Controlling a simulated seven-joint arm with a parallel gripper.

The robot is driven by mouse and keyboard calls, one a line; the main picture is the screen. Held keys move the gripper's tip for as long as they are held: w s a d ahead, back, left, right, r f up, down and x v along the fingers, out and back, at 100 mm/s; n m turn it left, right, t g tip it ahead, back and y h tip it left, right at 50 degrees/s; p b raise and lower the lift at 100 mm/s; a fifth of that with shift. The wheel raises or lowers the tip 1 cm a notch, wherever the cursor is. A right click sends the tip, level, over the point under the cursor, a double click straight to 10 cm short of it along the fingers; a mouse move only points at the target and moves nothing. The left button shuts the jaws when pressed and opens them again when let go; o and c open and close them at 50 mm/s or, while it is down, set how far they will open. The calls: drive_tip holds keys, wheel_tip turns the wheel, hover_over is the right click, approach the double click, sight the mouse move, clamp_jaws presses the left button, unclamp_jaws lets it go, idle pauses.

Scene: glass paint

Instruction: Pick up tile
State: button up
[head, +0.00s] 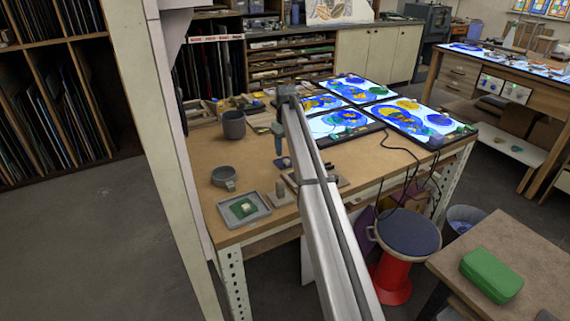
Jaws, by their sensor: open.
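My arm reaches over the workbench, and my gripper (279,152) hangs down at its far end, small in the head view. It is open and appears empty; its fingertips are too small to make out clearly. A small dark blue piece (285,162) lies on the bench just below and beside it; I cannot tell whether they touch. A green piece with a pale patch (242,208) lies in a grey square tray (262,213) at the near left, apart from my gripper. I cannot tell for sure which piece is the tile.
A dark grey cup (233,125) and a shallow grey cup (224,177) stand on the wooden bench (205,160). Lit panels with coloured glass (345,122) cover the right back. A small upright block (281,188) stands near my arm, which hides part of the bench.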

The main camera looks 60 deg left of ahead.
sight(286, 156)
wheel_tip(286, 156, down, 4)
drive_tip(key=shift+s+d+f, duration=0.1)
drive_tip(key=shift+s, duration=0.05)
drive_tip(key=shift+c, duration=0.2)
clamp_jaws()
